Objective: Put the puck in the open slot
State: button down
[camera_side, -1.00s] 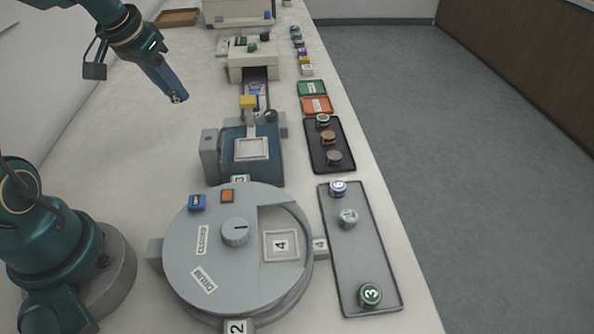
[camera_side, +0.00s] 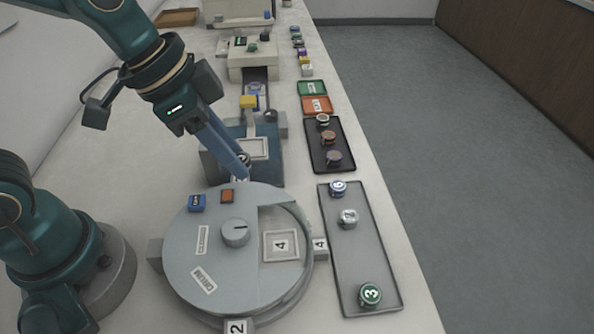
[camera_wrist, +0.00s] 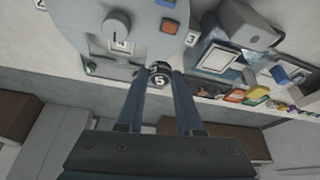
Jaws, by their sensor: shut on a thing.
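My gripper (camera_side: 243,172) is shut on a dark puck with a white 5, which shows between the fingertips in the wrist view (camera_wrist: 160,75). In the side view the puck is mostly hidden by the fingers. It is held above the table, over the rear edge of the grey drum (camera_side: 215,262) and in front of the blue press. The drum has a cut-out at its right, showing an empty square slot marked 4 (camera_side: 266,256). The drum's knob (camera_side: 235,233) stands at its middle.
A grey tray (camera_side: 365,255) right of the drum holds three pucks: a blue one, a whitish one and a green one marked 3 (camera_side: 370,294). A black tray (camera_side: 318,157) with several pucks lies behind it. The blue press (camera_side: 270,172) stands just behind the drum.

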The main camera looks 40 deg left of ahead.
send_over(284, 245)
jog(key=s, duration=0.1)
jog(key=f, duration=0.5)
jog(key=shift+a, duration=0.35)
jog(key=shift+f, duration=2.05)
jog(key=shift+f, duration=0.1)
